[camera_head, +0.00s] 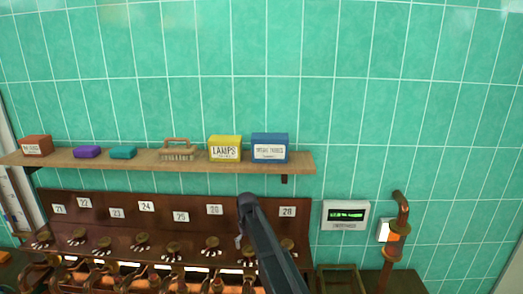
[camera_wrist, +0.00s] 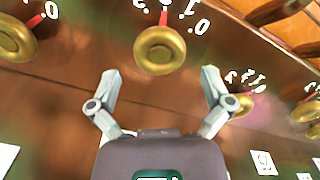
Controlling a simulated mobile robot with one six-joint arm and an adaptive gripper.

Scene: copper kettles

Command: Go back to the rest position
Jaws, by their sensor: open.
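My gripper (camera_wrist: 160,76) is open in the wrist view, its two grey fingers spread wide with nothing between the tips. A round brass knob (camera_wrist: 160,50) with a red pointer and white digits lies just beyond the fingertips, in line with the gap; I cannot tell how far apart they are in depth. In the head view my arm rises from the bottom in front of the brown panel (camera_head: 180,225), and hides part of its right side. The gripper's fingers are not clear there.
More brass knobs (camera_wrist: 16,40) flank the gripper. Copper kettles (camera_head: 90,280) stand along the panel's foot. A display box (camera_head: 346,215) and a copper pipe (camera_head: 401,210) are on the right. The tiled wall above is clear.

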